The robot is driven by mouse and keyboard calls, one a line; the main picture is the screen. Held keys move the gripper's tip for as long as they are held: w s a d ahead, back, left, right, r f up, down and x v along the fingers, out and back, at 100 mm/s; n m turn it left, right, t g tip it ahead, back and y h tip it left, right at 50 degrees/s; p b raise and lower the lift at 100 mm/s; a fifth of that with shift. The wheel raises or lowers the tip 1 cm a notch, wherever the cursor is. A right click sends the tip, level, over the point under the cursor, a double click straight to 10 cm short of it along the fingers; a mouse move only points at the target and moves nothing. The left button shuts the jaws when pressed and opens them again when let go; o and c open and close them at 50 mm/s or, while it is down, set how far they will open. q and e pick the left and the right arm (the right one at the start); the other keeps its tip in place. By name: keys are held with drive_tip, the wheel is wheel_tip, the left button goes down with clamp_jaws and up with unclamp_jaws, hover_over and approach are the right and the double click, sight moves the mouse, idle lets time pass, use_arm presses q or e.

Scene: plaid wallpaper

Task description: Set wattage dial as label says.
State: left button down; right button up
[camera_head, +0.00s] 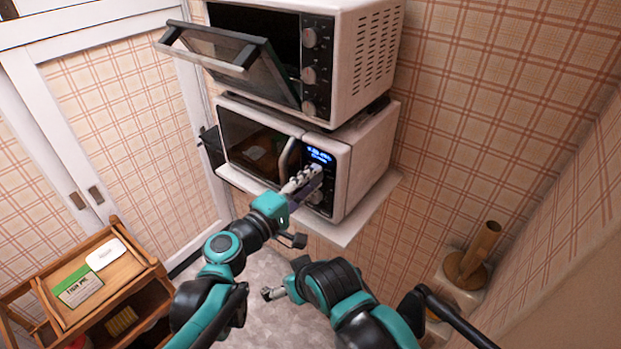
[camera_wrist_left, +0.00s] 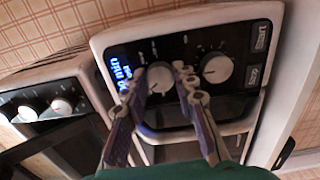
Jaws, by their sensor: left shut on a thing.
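The white microwave (camera_head: 365,158) stands on a shelf below a toaster oven, with a lit blue display (camera_head: 319,156) on its control panel. My left gripper (camera_head: 312,176) is at that panel, just below the display. In the left wrist view, my left gripper (camera_wrist_left: 166,80) is shut on a round light dial (camera_wrist_left: 159,77), one finger on each side. A second round dial (camera_wrist_left: 216,69) with its pointer mark stands free beside it. A green and white package (camera_head: 78,285) lies on the wooden cart; its small print is hard to read. My right gripper (camera_head: 272,293) hangs low, away from the microwave.
The toaster oven (camera_head: 371,55) sits above with its glass door (camera_head: 230,60) hanging partly open. A wooden cart (camera_head: 143,266) with a white item (camera_head: 105,254) stands at lower left. A brown upright object (camera_head: 480,250) stands at the right.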

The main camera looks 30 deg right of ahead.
use_arm(q)
drive_tip(key=shift+n, duration=0.8)
drive_tip(key=c, duration=1.2)
unclamp_jaws()
drive_tip(key=v, duration=1.2)
drive_tip(key=shift+f, duration=0.1)
